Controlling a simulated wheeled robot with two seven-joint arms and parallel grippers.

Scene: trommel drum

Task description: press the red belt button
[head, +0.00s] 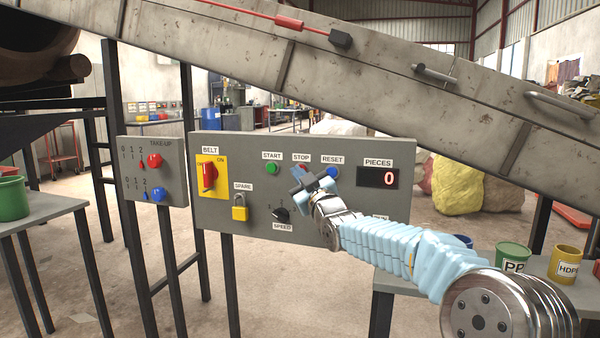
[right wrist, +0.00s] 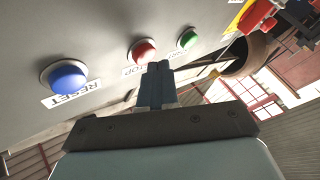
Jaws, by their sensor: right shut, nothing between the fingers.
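The red STOP button (head: 303,167) is on the grey control panel (head: 225,215), between the green START button (head: 271,168) and the blue RESET button (head: 333,172). In the head view my right gripper (head: 299,176) is in front of it and hides part of it. In the right wrist view the red button (right wrist: 143,50) shows whole, with the shut, empty fingertips (right wrist: 157,66) just beside and below it. I cannot tell whether they touch the panel. My left gripper is not in view.
The panel also carries a red BELT switch (head: 209,176) on yellow, a yellow padlock (head: 240,208), a black SPEED knob (head: 281,214) and a PIECES display (head: 378,178) reading 0. A smaller TAKE-UP panel (head: 140,180) stands left. A sloping conveyor (head: 380,85) runs above.

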